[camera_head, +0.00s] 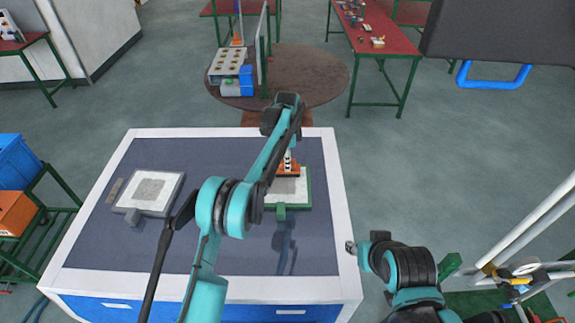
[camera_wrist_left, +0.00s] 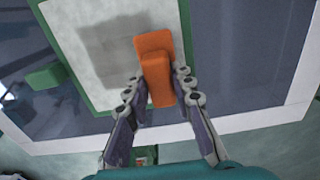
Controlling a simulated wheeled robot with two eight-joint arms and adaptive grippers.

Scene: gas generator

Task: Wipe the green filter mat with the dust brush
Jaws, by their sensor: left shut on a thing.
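The green filter mat (camera_head: 308,201), a green frame around a pale panel, lies on the right part of the table. A grey dust patch shows on its panel in the left wrist view (camera_wrist_left: 105,35). My left gripper (camera_head: 287,160) is over the mat. In the left wrist view its fingers (camera_wrist_left: 158,88) are shut on the orange dust brush (camera_wrist_left: 153,45), which also shows in the head view (camera_head: 291,171). The brush is over the panel beside the patch. I cannot tell whether its underside touches the panel.
The table (camera_head: 225,150) has a dark top and white rim. A grey-framed filter mat (camera_head: 148,191) lies on its left, with a small flat strip (camera_head: 114,190) beside it. A shelf with blue and orange bins (camera_head: 15,213) stands left of the table.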

